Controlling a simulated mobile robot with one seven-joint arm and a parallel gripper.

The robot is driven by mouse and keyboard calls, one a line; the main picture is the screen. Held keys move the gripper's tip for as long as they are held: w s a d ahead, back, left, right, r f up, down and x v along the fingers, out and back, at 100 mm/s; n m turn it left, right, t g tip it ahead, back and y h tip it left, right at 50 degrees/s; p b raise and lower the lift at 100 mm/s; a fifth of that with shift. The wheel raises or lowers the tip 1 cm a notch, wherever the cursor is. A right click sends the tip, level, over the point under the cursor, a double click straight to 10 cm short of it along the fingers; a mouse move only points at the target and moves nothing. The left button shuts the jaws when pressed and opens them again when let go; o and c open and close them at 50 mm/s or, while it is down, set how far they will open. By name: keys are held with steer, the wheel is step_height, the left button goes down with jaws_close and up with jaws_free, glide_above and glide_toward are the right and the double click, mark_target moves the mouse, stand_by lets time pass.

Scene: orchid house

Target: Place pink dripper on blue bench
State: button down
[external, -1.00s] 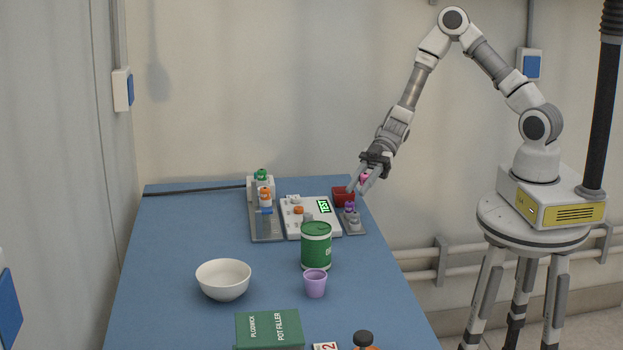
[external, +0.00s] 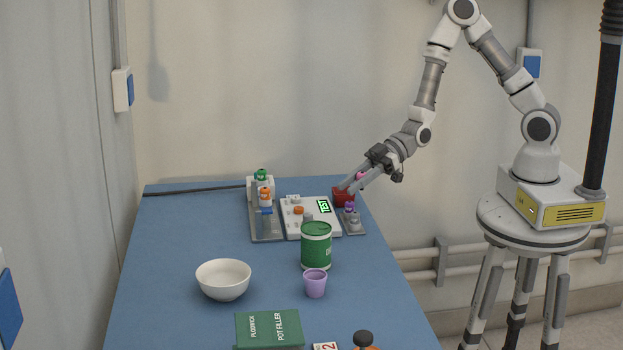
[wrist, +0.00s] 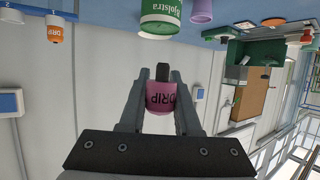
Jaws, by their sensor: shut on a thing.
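The pink dripper (wrist: 161,98) is between the two fingers of my gripper (wrist: 162,80) in the wrist view, with dark letters "DRIP" on its side and a dark tip. My gripper (external: 352,188) is shut on it. In the external view only a small pink part of the dripper (external: 361,176) shows behind the fingers. My gripper is over the far right edge of the blue bench (external: 185,250), close to a red block. The dripper is held, and I cannot tell that it touches anything.
Close to my gripper are a red block (external: 341,196), a grey holder with a purple-topped dripper (external: 349,208) and a white test device (external: 294,222). A green tin (external: 316,247), a lilac cup (external: 315,284) and a white bowl (external: 223,280) stand nearer.

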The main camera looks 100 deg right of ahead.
steer(key=shift+s+d+f+m+t+h, duration=0.8)
steer(key=shift+d+f+m+h, duration=0.8)
steer(key=shift+m+h, duration=1.35)
steer(key=w+d+r+n+y, duration=0.1)
steer(key=w+d+r, duration=0.15)
steer(key=w, duration=0.35)
steer(key=w+d+r+n+y, duration=0.1)
steer(key=w+d+r+n, duration=0.1)
steer(key=w+d, duration=0.3)
steer(key=w+d+r, duration=0.1)
steer(key=w+d, duration=0.1)
steer(key=d, duration=0.6)
steer(key=w+d+r, duration=0.1)
steer(key=w+d, duration=0.2)
steer(key=d, duration=0.6)
steer(key=shift+w+m, duration=0.2)
steer(key=shift+m, duration=0.25)
